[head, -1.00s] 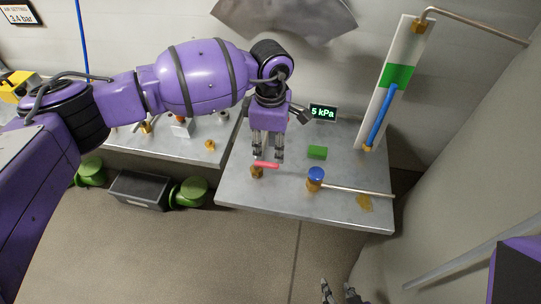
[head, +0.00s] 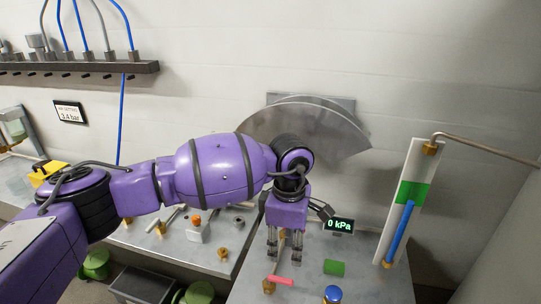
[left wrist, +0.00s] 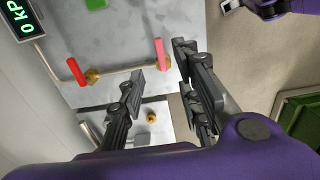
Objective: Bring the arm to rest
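My left arm (head: 205,170) reaches in from the left, and its left gripper (head: 285,258) hangs pointing down over the grey bench (head: 375,285). In the left wrist view the left gripper (left wrist: 160,67) has its fingers apart with nothing held between them. A pinkish-red handle (head: 281,280) on a brass fitting lies just below the fingertips; it also shows in the left wrist view (left wrist: 162,53), near the right finger. Purple and dark parts, probably of my right arm, show at the top right of the left wrist view; its finger state is unclear.
A display (head: 339,225) reads 0 kPa. A green block (head: 334,267) and a blue knob (head: 332,294) are on the bench. A white gauge board (head: 411,200) with a blue column stands at right. A second red handle (left wrist: 76,72) sits by the display. Brass fittings occupy the left bench.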

